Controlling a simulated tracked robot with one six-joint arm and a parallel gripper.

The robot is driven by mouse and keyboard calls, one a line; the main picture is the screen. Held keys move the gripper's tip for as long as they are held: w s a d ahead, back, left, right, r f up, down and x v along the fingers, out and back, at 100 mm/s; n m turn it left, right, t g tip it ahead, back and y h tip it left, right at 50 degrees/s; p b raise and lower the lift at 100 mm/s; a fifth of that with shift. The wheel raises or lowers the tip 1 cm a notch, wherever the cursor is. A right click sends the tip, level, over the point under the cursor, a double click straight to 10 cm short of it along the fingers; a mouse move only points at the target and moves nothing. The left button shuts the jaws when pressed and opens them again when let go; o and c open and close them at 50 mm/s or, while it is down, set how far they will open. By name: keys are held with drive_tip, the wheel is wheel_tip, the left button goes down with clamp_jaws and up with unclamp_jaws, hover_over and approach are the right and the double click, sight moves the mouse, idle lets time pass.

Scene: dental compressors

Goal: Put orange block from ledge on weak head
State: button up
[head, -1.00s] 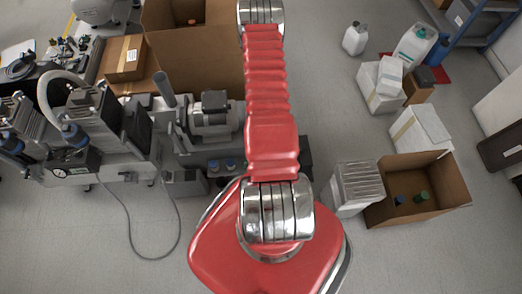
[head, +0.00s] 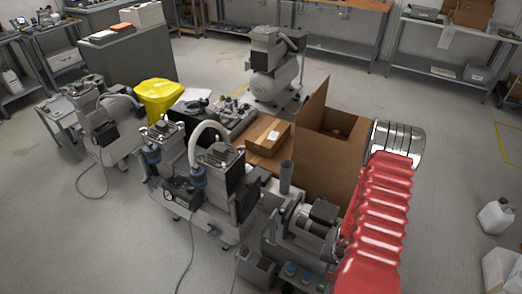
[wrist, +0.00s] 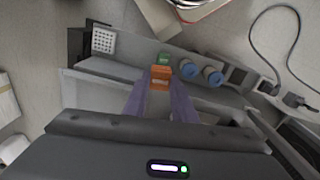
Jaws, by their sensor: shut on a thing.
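In the wrist view, an orange block (wrist: 161,75) sits between the tips of my gripper's two purple fingers (wrist: 160,84), which are shut on it. The block is at a grey ledge (wrist: 125,70); I cannot tell whether it still touches it. My gripper is hidden in the head view. There, compressor heads stand on a twin unit (head: 221,155) at centre left, a left unit (head: 85,90), a far unit (head: 268,38) and a near unit (head: 322,212). I cannot tell which head is the weak one.
In the head view, an open cardboard box (head: 325,150) stands beside my red arm. A yellow bag (head: 158,96) is further left.

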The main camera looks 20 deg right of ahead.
drive_tip(key=w+a+r+n, duration=0.4)
drive_tip(key=w+a+r, duration=0.7)
drive_tip(key=w+r, duration=0.35)
drive_tip(key=w+a+r+n, duration=0.2)
drive_tip(key=w+a+r, duration=0.1)
drive_tip(key=a+r, duration=0.2)
drive_tip(key=w+a+r+n, duration=0.2)
drive_tip(key=w+a+r, duration=0.2)
drive_tip(key=a, duration=0.6)
drive_tip(key=shift+r, duration=0.45)
